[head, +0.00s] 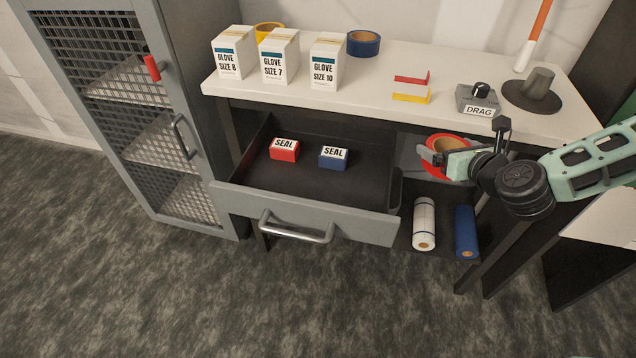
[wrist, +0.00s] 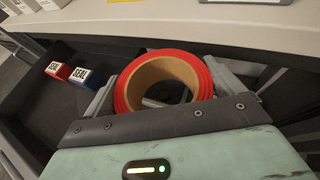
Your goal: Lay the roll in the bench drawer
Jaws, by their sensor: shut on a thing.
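The red roll (head: 437,140), a ring of red tape on a tan core, is held in my gripper (head: 436,157). It hangs just in front of the bench's front edge, to the right of the drawer. In the wrist view the red roll (wrist: 205,82) sits between the two grey fingers of my gripper (wrist: 163,88), with its open core facing the camera. The bench drawer (head: 365,195) is pulled open. In it a red SEAL box (head: 284,155) and a blue SEAL box (head: 333,163) stand toward the back. The drawer's right and front floor is bare.
The benchtop (head: 380,110) overhangs the drawer's back. It bears glove boxes (head: 279,58), a yellow roll (head: 268,27), a blue roll (head: 363,44) and a DRAG block (head: 478,100). A mesh cabinet (head: 190,170) stands left.

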